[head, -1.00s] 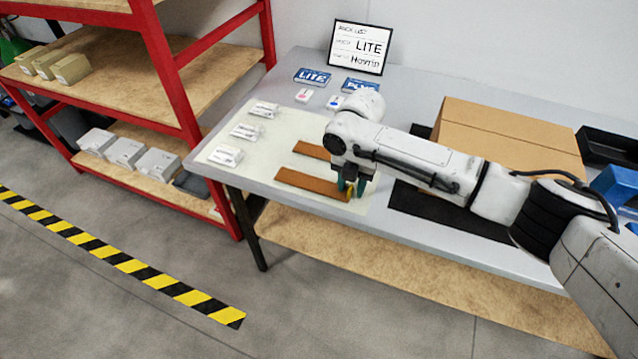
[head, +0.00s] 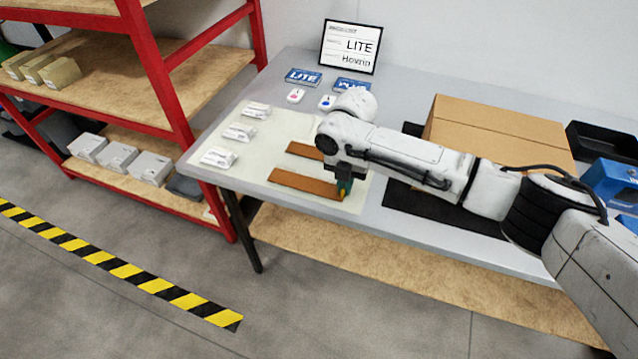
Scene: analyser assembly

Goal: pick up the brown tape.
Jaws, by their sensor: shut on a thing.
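My gripper (head: 343,189) is at the right end of the front brown strip (head: 303,185) on the pale mat (head: 225,179).
Several white packets (head: 219,157) line the mat's left side. A black mat (head: 430,207) and a cardboard box (head: 500,134) are right, partly behind my arm. A sign (head: 351,46) stands at the back. A red shelf rack (head: 160,75) is left of the table.

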